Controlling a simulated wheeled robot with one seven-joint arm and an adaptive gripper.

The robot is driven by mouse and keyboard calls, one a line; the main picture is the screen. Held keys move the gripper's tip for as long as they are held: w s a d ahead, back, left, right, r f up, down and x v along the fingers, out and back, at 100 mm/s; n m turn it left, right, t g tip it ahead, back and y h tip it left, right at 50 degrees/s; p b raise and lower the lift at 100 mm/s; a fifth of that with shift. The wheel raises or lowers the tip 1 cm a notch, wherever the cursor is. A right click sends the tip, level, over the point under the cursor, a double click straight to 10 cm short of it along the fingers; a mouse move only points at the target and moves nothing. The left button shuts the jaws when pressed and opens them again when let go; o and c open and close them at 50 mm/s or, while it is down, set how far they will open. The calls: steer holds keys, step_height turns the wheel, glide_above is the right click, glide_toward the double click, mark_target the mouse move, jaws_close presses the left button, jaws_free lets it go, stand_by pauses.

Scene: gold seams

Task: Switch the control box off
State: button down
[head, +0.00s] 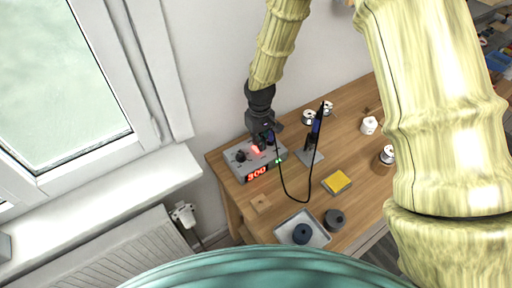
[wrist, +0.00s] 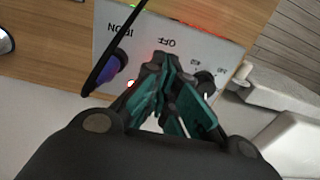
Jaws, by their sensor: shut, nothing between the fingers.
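The grey control box (head: 241,170) sits at the left end of the wooden table. Its front shows a red lit "300" display (head: 257,174) and a green light (head: 279,161). A dark knob (head: 240,156) is on its top. My gripper (head: 257,147) is directly over the box top, with a red glow by its tips. In the wrist view the shut fingers (wrist: 163,68) are empty and just beside the upside-down "OFF" label (wrist: 166,43). The fingers hide part of the panel, and I cannot see the switch clearly or tell whether they touch it.
A black cable (head: 281,185) loops from the box to the iron stand (head: 312,156) close on its right. A yellow sponge (head: 337,182), a grey tray (head: 318,236) and white spools (head: 369,125) are on the table. The wall and window sill (head: 150,180) are close at left.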

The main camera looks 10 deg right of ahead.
steer(key=shift+f+b, duration=0.5)
steer(key=shift+f, duration=0.6)
stand_by(0.8)
steer(key=shift+r, duration=0.2)
steer(key=shift+r+p, duration=2.4)
steer(key=shift+r, duration=0.95)
